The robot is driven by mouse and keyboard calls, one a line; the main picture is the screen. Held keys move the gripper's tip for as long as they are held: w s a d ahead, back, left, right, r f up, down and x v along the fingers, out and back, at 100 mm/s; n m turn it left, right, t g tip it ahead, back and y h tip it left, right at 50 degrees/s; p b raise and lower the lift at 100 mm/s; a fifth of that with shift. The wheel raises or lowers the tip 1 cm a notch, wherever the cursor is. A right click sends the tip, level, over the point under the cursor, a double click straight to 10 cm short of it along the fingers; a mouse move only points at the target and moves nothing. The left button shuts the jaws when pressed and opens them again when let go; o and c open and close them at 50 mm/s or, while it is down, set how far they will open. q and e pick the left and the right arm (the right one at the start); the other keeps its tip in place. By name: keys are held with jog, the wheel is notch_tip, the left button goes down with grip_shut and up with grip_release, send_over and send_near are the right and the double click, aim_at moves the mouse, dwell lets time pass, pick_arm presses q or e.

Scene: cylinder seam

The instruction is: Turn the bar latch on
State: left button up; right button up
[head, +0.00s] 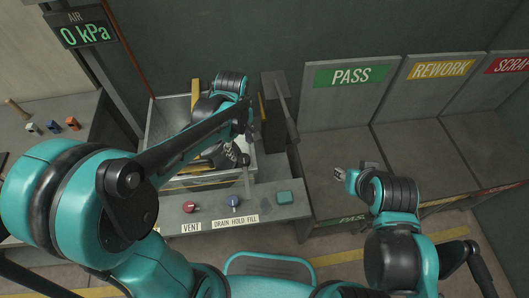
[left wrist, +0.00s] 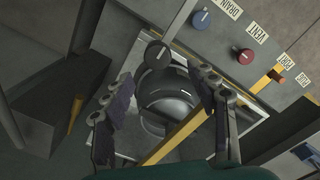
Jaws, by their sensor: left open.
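My left gripper (head: 226,158) is over the clear-walled tank (head: 160,125) at the back. In the left wrist view the left gripper (left wrist: 158,100) is open, its two dark fingers apart and empty. Between and beyond them is a dark rounded cylinder top (left wrist: 168,92) with a small round knob (left wrist: 157,54). A yellow bar (left wrist: 185,133) runs slantwise beside the cylinder, partly behind the right finger. I cannot tell for sure which part is the bar latch. My right gripper (head: 354,177) is at the right, away from the tank; its jaws are too small to judge.
A front panel holds a red knob (head: 189,207), a blue knob (head: 234,201) and a green button (head: 284,197). A dark post (head: 273,110) stands right of the tank. PASS (head: 350,76) and REWORK (head: 440,69) bays are at right. The gauge (head: 84,32) reads 0 kPa.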

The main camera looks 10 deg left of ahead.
aim_at(244, 158)
pick_arm(q)
jog(key=shift+w+d+f, duration=0.15)
jog(key=shift+d+f, duration=0.05)
jog(key=shift+f, duration=0.1)
notch_tip(244, 158, down, 8)
jog(key=b, duration=0.3)
jog(key=shift+r, duration=0.25)
jog(key=c, duration=1.2)
